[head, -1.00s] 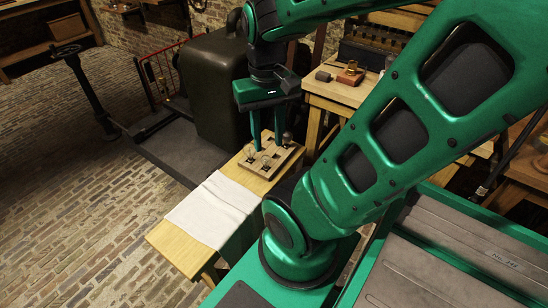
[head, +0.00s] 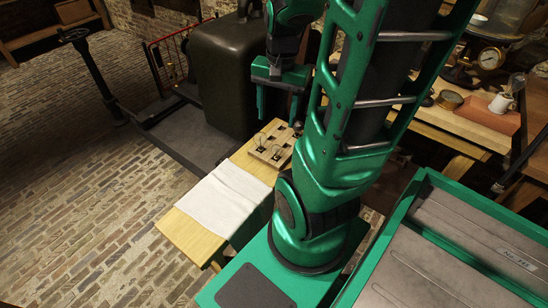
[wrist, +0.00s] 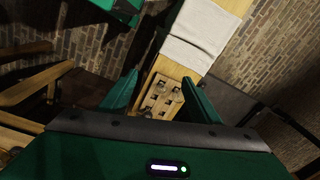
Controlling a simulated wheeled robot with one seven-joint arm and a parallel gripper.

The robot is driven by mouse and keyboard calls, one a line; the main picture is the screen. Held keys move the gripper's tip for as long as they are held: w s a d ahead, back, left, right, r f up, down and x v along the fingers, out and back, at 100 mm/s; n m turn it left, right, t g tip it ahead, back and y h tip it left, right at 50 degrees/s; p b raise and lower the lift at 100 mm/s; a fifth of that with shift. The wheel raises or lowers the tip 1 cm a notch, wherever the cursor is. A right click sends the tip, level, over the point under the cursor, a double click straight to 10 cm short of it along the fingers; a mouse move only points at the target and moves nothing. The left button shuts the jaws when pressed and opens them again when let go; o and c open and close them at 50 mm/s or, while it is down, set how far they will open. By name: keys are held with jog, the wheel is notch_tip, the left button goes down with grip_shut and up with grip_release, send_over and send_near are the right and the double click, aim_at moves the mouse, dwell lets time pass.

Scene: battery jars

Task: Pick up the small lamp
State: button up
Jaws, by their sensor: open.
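Small clear glass lamps stand in a wooden rack (head: 258,154) with several holes. One lamp (head: 262,140) is toward the left of the rack and another lamp (head: 276,152) is toward its front. A darker lamp (head: 297,128) shows at the back right, partly hidden by my arm. In the wrist view, lamps of differing size show in the rack (wrist: 172,73), with one lamp (wrist: 178,95) at its right edge. Which is the small lamp is hard to tell. My gripper (head: 277,118) is open, fingers pointing down, empty, above the rack and apart from the lamps.
The rack is on a light wooden bench (head: 190,223) with a white cloth (head: 222,202) in front of it. A large dark green rounded housing (head: 222,80) stands behind the bench. A side table (head: 450,120) at right holds a gauge, a cup and other items.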

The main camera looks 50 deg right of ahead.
jog(key=w+d+f+m+t, duration=0.2)
jog(key=w+d+f+m, duration=0.55)
jog(key=f+m, duration=0.3)
jog(key=m+t, duration=0.2)
jog(key=m, duration=0.9)
send_over(279, 150)
jog(key=shift+y, duration=0.3)
notch_tip(279, 150, down, 17)
jog(key=shift+d+f, duration=0.1)
jog(key=shift+f, duration=0.05)
jog(key=shift+d+x, duration=0.15)
jog(key=shift+x, duration=1.2)
jog(key=shift+d+x, duration=0.15)
jog(key=shift+x, duration=1.15)
jog(key=shift+s+f, duration=0.1)
jog(key=shift+s, duration=0.1)
jog(key=c, duration=1.3)
